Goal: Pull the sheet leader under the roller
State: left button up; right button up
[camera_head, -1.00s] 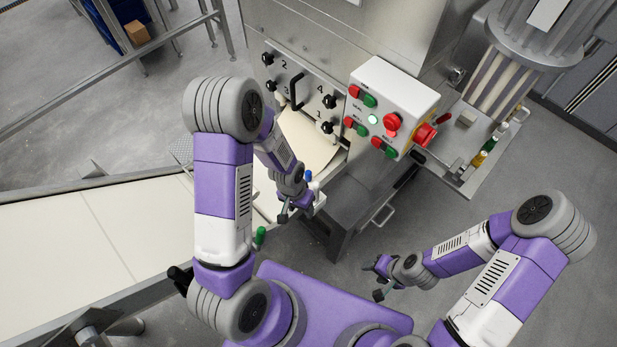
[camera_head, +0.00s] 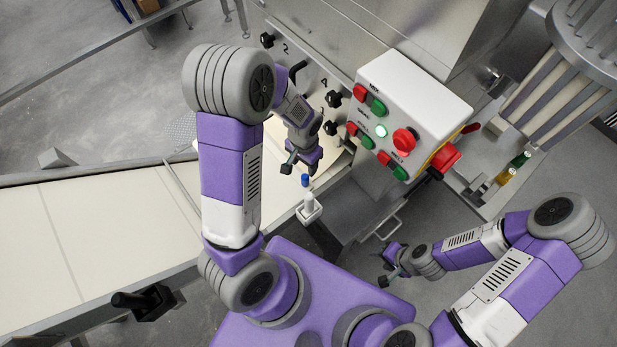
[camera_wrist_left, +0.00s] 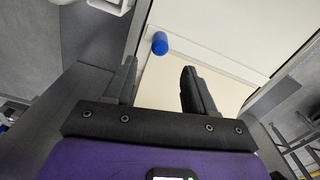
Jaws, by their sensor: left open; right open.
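A pale cream sheet (camera_head: 328,168) shows in the head view below the machine's knob panel, partly hidden by my left arm. In the left wrist view a cream surface (camera_wrist_left: 225,90), probably the sheet, lies beyond and between the fingers. My left gripper (camera_head: 298,164) is open and empty, just above a small blue cap (camera_head: 305,180) in the picture. The cap also shows in the left wrist view (camera_wrist_left: 160,43), beyond the fingertips. I cannot make out the roller.
A white control box (camera_head: 410,115) with red and green buttons juts out right of my left gripper. Black knobs (camera_head: 333,99) stick out of the panel. A white fixture (camera_head: 309,209) stands below the blue cap. A pale conveyor belt (camera_head: 90,225) runs to the left.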

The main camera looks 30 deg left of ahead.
aim_at(305, 176)
pick_arm(q)
notch_tip(305, 176, down, 4)
jog(key=b, duration=0.3)
jog(key=shift+w+f, duration=0.15)
jog(key=shift+f, duration=0.05)
notch_tip(305, 176, down, 7)
jog(key=b, duration=0.2)
jog(key=shift+f+b, duration=0.1)
jog(key=shift+b, duration=0.25)
jog(key=shift+c, duration=0.5)
grip_shut()
